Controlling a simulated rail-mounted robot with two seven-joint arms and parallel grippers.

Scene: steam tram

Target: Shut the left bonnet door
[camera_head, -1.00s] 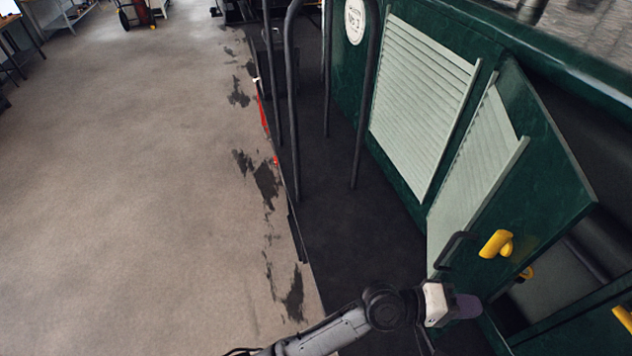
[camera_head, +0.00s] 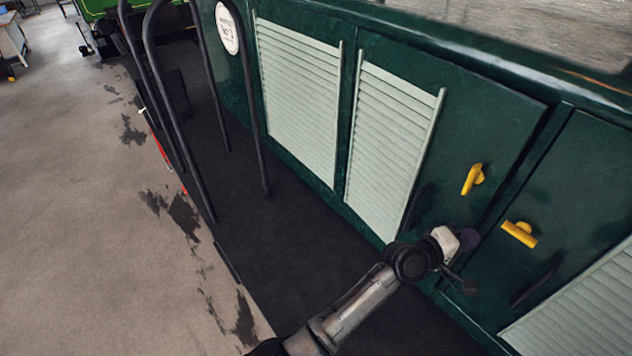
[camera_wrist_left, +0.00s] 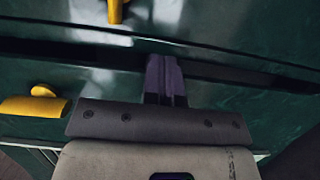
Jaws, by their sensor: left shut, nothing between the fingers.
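The left bonnet door (camera_head: 432,165) is a dark green panel with a pale louvre (camera_head: 390,140) and a yellow handle (camera_head: 472,180). It lies nearly in line with the green side, with a dark gap along its right edge; I cannot tell whether it is fully flush. My left gripper (camera_head: 468,241) is shut and empty at the lower part of that edge. In the left wrist view its purple fingertips (camera_wrist_left: 165,75) are at the dark seam; contact is unclear. The left door's handle (camera_wrist_left: 35,105) shows at the left there. My right gripper is not in view.
The right bonnet door (camera_head: 575,190) has its own yellow handle (camera_head: 520,233), close to my left gripper. Black handrails (camera_head: 180,110) stand along the dark footplate (camera_head: 300,250) at the left. Open floor (camera_head: 80,230) lies beyond it.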

